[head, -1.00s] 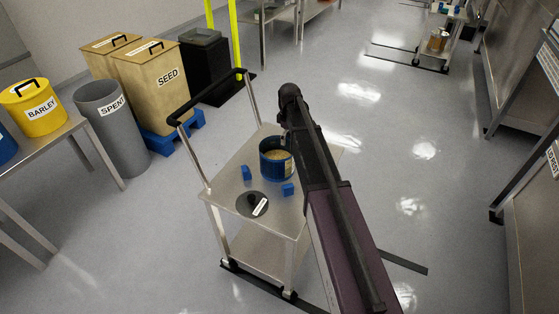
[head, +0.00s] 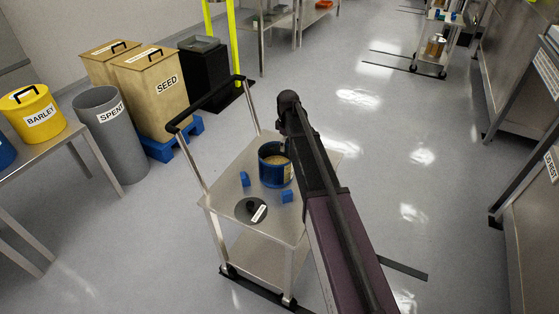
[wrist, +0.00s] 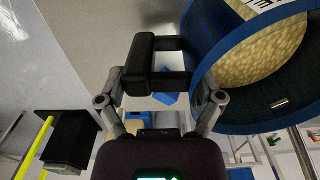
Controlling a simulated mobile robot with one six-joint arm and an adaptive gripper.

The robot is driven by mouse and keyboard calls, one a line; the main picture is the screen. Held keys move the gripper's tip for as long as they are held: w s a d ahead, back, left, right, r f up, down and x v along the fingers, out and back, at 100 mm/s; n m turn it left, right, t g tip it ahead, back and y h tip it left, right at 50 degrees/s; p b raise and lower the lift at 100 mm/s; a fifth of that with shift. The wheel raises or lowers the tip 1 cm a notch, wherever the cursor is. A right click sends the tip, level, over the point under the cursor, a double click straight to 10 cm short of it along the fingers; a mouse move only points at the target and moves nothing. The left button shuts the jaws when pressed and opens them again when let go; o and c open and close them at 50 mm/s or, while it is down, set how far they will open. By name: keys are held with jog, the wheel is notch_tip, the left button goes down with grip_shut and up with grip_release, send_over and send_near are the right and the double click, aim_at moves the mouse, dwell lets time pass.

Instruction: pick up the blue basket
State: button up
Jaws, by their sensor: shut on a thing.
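The blue basket (head: 267,177) is round and holds pale grain. In the head view it is at the middle of the steel cart, beside the end of my arm. In the wrist view, the basket (wrist: 203,35) fills the upper right, with its rim, grain and part of a white label showing. My gripper (wrist: 165,72) is at the basket's side, shut on it by a black bracket-like handle. The exact contact is partly hidden. I cannot tell whether the basket rests on the cart or is slightly raised.
The steel cart (head: 228,197) also carries a dark labelled disc (head: 245,213) and two small blue blocks (head: 244,179). Its black push handle (head: 205,103) rises at the back left. Floor right of my arm is open.

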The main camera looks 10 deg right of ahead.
jog(key=shift+r, duration=0.1)
notch_tip(320, 180, up, 10)
jog(key=p, duration=1)
dwell(0.9)
notch_tip(320, 180, up, 27)
jog(key=p, duration=2.7)
jog(key=shift+a, duration=0.2)
